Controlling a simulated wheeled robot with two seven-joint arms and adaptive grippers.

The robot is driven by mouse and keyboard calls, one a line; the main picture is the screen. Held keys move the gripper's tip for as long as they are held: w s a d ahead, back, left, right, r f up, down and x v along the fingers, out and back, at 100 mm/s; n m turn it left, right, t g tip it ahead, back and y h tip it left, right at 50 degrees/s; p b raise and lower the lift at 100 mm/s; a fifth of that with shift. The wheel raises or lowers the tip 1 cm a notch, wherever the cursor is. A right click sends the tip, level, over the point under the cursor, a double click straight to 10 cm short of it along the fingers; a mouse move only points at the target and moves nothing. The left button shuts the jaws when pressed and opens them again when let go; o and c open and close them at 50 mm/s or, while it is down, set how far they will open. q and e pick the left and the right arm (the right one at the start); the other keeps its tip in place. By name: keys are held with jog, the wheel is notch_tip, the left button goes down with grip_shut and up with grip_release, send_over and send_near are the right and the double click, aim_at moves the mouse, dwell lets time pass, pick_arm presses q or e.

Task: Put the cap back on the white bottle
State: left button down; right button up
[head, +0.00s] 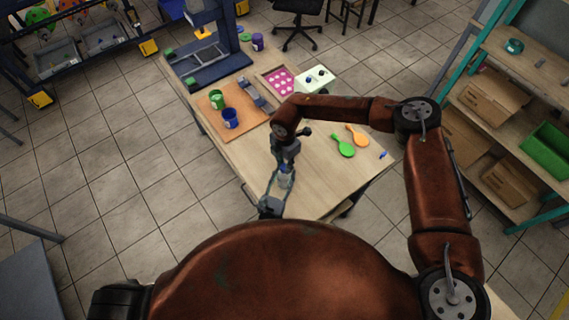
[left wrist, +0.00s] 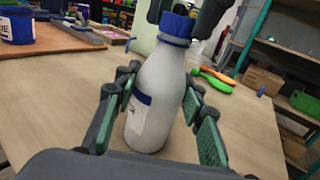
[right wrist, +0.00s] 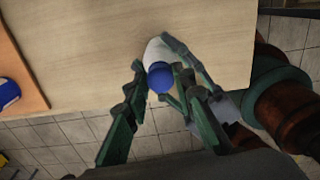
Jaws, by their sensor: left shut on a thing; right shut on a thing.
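The white bottle (left wrist: 158,95) has a blue-edged label and stands slightly tilted in the left wrist view. The blue cap (left wrist: 179,25) is on top of the neck; I cannot tell whether it is fully seated. My left gripper (head: 276,194) is shut around the bottle's body, with a finger on each side. My right gripper (right wrist: 160,76) is shut on the cap from above, and its dark fingers show at the cap in the left wrist view. In the right wrist view, the cap (right wrist: 160,79) covers much of the bottle (right wrist: 155,50). In the head view, the grippers partly hide the bottle (head: 285,181).
On the wooden table (head: 310,190) lie a green paddle (head: 343,146) and an orange one (head: 357,136).

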jog(key=m, duration=0.9)
jog(key=shift+m, duration=0.3)
jog(key=o, duration=0.7)
jog(key=shift+r, duration=0.1)
jog(key=shift+r, duration=2.15)
jog(key=shift+c, duration=0.6)
